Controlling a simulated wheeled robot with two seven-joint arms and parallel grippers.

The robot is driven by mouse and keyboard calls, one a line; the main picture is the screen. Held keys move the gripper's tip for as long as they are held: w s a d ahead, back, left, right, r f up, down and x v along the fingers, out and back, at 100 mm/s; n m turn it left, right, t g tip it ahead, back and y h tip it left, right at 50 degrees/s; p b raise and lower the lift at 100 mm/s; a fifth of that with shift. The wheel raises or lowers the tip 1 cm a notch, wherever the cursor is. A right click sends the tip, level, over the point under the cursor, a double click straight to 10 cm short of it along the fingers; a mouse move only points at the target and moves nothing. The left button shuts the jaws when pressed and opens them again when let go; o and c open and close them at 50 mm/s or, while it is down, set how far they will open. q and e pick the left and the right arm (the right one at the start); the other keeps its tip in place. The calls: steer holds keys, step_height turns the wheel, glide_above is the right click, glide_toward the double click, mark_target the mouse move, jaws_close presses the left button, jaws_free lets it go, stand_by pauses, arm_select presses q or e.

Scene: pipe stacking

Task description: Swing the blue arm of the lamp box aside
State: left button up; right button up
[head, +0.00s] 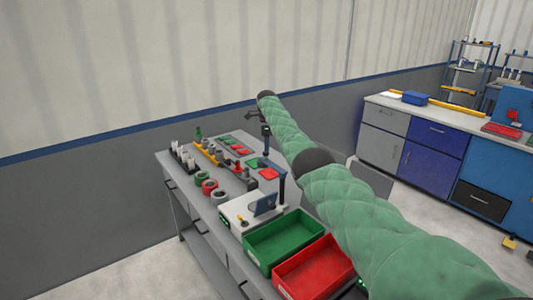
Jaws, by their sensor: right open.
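The lamp box appears to be the white box (238,213) on the workbench, behind the green bin. I cannot tell for certain which of these is the blue arm. My right arm, in a green quilted cover, reaches across from the lower right. My right gripper (252,115) is small and dark at its far end, open, above and beyond the bench's far part, well apart from the box. My left gripper is out of view.
A green bin (270,255) and a red bin (325,292) stand at the bench's near end. Red and dark rings (209,187), fittings and small trays crowd the far part. Blue and grey cabinets (430,145) are at right.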

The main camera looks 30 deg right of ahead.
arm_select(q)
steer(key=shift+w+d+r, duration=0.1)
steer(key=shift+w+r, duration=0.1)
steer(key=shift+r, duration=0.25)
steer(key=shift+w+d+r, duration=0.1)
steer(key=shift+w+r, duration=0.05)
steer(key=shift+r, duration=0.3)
arm_select(e)
steer(key=shift+r, duration=1.15)
